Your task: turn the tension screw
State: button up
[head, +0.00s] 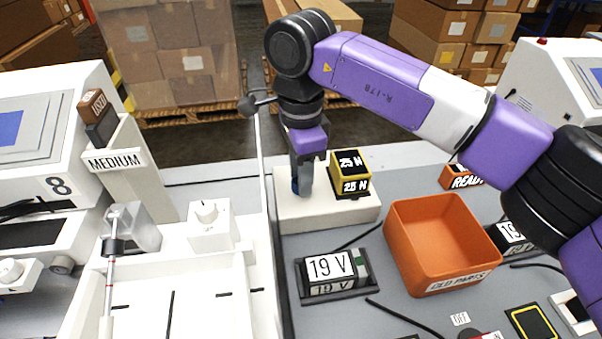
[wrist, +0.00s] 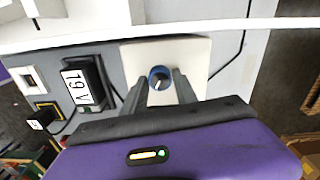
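The tension screw, a round blue knob with a grey centre (wrist: 160,78), stands on a white block (wrist: 198,52). In the head view the block (head: 330,213) also carries a yellow and black display reading 25 N (head: 351,173). My gripper (head: 302,188) points down over the left part of the block. In the wrist view its two fingers (wrist: 160,80) are apart, one on each side of the blue knob. A narrow gap seems to show beside the knob, so firm contact is not evident. In the head view the fingers mostly hide the knob.
A 19 V display (head: 332,272) stands in front of the block. An orange bin labelled OLD PARTS (head: 443,240) is to its right. A thin white rail (head: 263,190) runs just left of the block. The white plotter with a small knob (head: 207,212) lies farther left.

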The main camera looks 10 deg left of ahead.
grip_shut()
jog(key=shift+m, duration=0.4)
jog(key=m, duration=0.4)
jog(key=shift+m, duration=0.4)
jog(key=m, duration=0.5)
jog(key=shift+m, duration=0.3)
jog(key=m, duration=0.6)
jog(key=shift+s, duration=0.1)
jog(key=m, duration=0.6)
jog(key=shift+m, duration=0.3)
